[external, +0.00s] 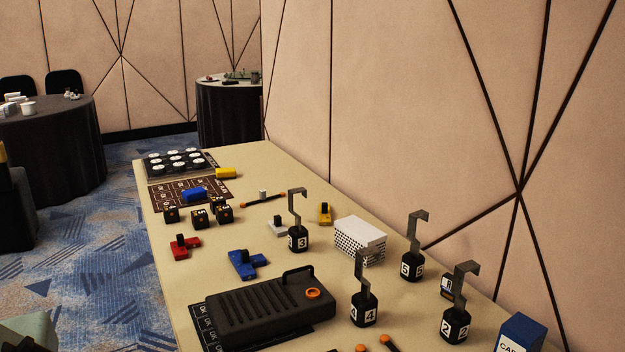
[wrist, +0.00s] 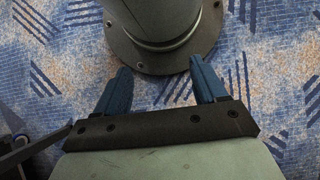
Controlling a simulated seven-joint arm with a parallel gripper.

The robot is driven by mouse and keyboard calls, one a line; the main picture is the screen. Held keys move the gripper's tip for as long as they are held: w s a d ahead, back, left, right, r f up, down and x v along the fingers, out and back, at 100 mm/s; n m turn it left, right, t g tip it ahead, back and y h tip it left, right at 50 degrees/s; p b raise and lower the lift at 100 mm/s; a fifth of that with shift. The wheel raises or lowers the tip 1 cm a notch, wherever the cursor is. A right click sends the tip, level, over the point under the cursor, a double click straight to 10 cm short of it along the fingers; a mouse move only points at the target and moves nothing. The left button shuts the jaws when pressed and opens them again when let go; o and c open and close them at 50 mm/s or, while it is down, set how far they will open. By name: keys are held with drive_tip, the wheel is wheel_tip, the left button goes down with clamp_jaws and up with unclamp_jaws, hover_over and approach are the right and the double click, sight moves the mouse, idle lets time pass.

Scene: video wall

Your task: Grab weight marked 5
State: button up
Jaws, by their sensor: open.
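The weight marked 5 (external: 413,264) is a small black block with white number labels and a tall grey hook on top. It stands upright on the long beige table in the external view, right of the white perforated box. Similar hooked weights stand nearby: one marked 3 (external: 297,238), one marked 4 (external: 364,309) and one marked 2 (external: 455,325). My gripper (wrist: 160,67) shows in the wrist view with its two blue fingers apart and nothing between them. It points down over the carpet, away from the weights. Its fingers are not seen in the external view.
The beige table (external: 185,310) also holds a white box (external: 360,240), a black ridged case (external: 270,305), blue T-shaped piece (external: 247,263), red piece (external: 184,248) and numbered dark cubes (external: 198,216). A blue-white box (external: 521,334) stands at the front right. A wall runs along the right.

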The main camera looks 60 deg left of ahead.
drive_tip(key=shift+o, duration=0.5)
drive_tip(key=shift+a, duration=0.1)
